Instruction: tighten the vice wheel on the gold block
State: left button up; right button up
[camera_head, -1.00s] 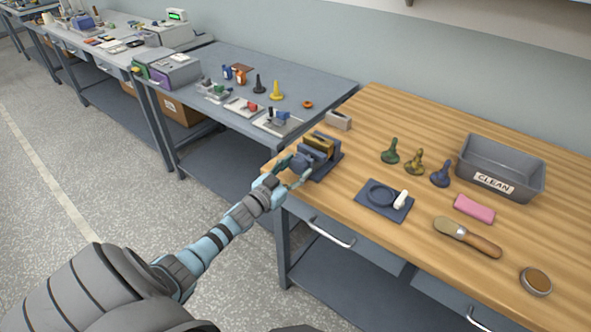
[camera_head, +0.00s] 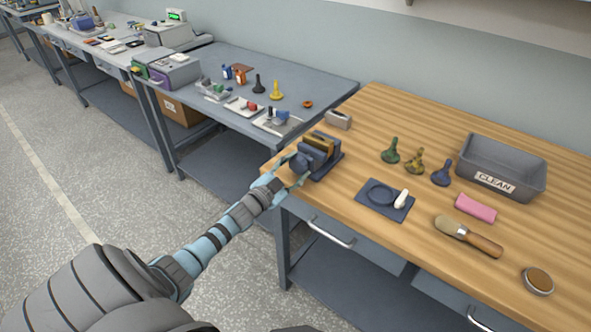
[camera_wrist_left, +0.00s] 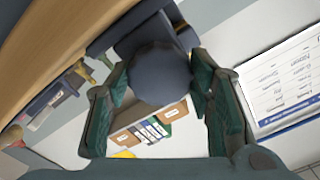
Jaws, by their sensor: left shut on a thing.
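A dark blue-grey vice (camera_head: 327,165) stands at the left front corner of the wooden bench. The gold block (camera_head: 321,139) sits between its jaws. The vice wheel (camera_head: 299,162) faces the near left side, over the bench edge. My left gripper (camera_head: 292,172) is shut on the wheel. My right gripper is not in view.
On the wooden bench (camera_head: 400,260) are a grey CLEAN bin (camera_head: 500,185), several small stands, a dark pad with a ring (camera_head: 384,200), a pink block (camera_head: 475,208), a brush (camera_head: 468,236) and a round tin (camera_head: 538,281). A small grey block (camera_head: 338,119) stands behind the vice.

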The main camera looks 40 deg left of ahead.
pick_arm(q)
jog(key=m, duration=0.3)
jog(key=shift+f+m+b, duration=0.1)
jog(key=shift+m+b, duration=0.3)
jog(key=m+b, duration=0.1)
jog(key=m, duration=0.2)
jog(key=shift+m, duration=0.3)
jog(key=m+b, duration=0.1)
jog(key=m, duration=0.2)
jog(key=shift+b, duration=0.35)
jog(key=shift+m+b, duration=0.65)
jog(key=shift+m, duration=1.15)
jog(key=o, duration=1.2)
jog(key=shift+c, duration=0.2)
